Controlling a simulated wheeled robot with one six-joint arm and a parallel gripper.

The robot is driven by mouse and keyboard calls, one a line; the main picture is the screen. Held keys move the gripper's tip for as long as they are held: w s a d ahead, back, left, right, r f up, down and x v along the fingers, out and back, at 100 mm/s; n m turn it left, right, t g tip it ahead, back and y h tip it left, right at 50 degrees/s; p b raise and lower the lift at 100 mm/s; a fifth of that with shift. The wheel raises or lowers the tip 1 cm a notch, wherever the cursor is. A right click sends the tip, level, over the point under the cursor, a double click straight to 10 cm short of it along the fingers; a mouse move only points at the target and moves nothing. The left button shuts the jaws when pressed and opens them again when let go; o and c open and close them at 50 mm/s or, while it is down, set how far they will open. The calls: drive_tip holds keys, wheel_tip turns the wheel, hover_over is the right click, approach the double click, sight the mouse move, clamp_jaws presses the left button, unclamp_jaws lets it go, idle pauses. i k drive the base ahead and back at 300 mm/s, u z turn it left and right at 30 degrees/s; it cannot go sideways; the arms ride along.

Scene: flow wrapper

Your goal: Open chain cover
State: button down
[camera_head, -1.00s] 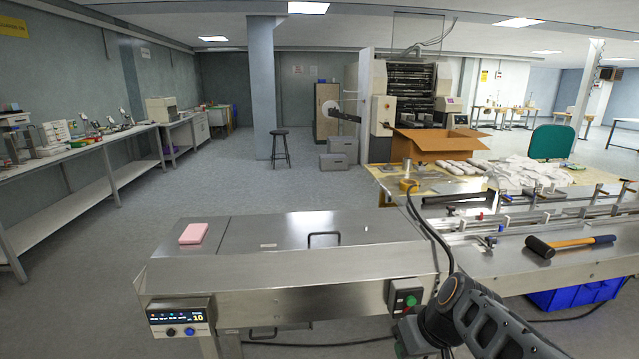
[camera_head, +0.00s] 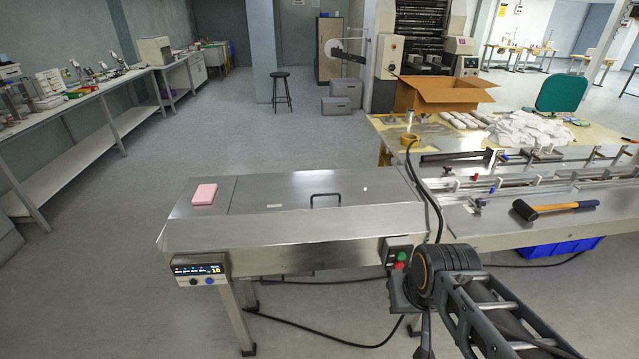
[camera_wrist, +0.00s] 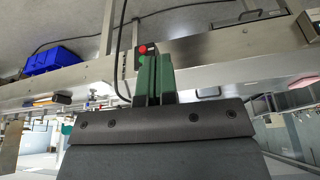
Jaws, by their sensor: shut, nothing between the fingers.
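The chain cover (camera_head: 265,196) is a flat stainless steel lid on top of the machine in the head view. It lies closed and flush, with a black bar handle (camera_head: 326,195) near its right part. A pink block (camera_head: 204,194) rests on the steel top to the left of the lid. My gripper (camera_wrist: 153,62) shows in the wrist view as two green fingers, shut together and empty. It is close to the machine's front side by the button box, apart from the handle. In the head view my arm is at the lower right, and the fingertips are not clearly visible.
A button box with a red button (camera_head: 400,265) and a control panel (camera_head: 197,273) sit on the machine's front. A black cable (camera_head: 430,195) hangs beside my arm. A mallet (camera_head: 555,209) lies on the conveyor at right. A blue crate (camera_head: 560,248) stands below it.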

sight(277, 193)
drive_tip(key=u, duration=0.25)
drive_tip(key=k, duration=0.45)
drive_tip(key=u, duration=1.35)
drive_tip(key=i, duration=0.9)
drive_tip(key=z, duration=0.9)
drive_tip(key=i, duration=0.7)
drive_tip(key=z, duration=0.7)
